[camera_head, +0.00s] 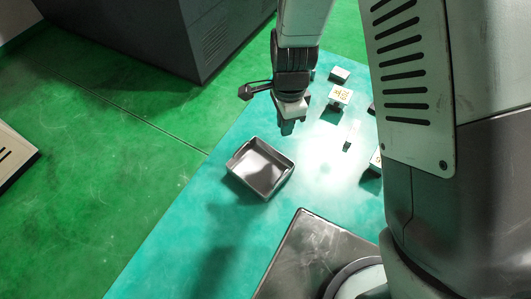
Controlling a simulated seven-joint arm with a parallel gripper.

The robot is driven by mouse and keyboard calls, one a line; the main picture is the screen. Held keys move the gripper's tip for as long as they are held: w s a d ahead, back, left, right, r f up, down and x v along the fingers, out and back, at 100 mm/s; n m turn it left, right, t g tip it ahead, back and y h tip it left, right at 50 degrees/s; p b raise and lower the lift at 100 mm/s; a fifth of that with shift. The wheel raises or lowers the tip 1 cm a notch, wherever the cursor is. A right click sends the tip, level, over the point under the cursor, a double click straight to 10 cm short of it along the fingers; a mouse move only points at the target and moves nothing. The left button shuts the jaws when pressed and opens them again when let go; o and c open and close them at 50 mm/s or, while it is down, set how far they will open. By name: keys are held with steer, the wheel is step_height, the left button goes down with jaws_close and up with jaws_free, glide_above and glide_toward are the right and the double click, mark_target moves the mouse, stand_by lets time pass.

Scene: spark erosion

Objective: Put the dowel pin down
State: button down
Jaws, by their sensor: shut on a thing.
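My gripper (287,127) hangs pointing down over the teal work surface (215,215), just beyond and to the right of the tray. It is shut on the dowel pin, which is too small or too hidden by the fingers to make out. I cannot tell the exact height of the gripper above the surface.
Small blocks with marked tops stand to the right, one (340,95) near my gripper and another (339,74) behind it. A small slim item (350,137) lies right of the gripper. A dark cabinet (150,35) stands at the back left. The surface left of the tray is clear.

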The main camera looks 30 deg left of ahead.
steer(key=s+a+n, duration=0.2)
steer(key=s+n, duration=0.7)
steer(key=n, duration=0.1)
glide_above(259, 174)
steer(key=shift+n, duration=0.3)
step_height(259, 174, down, 4)
steer(key=shift+d+f, duration=0.1)
steer(key=shift+f, duration=2.55)
steer(key=c, duration=1.1)
jaws_free()
steer(key=shift+f, duration=0.15)
step_height(259, 174, up, 12)
steer(key=shift+r, duration=0.2)
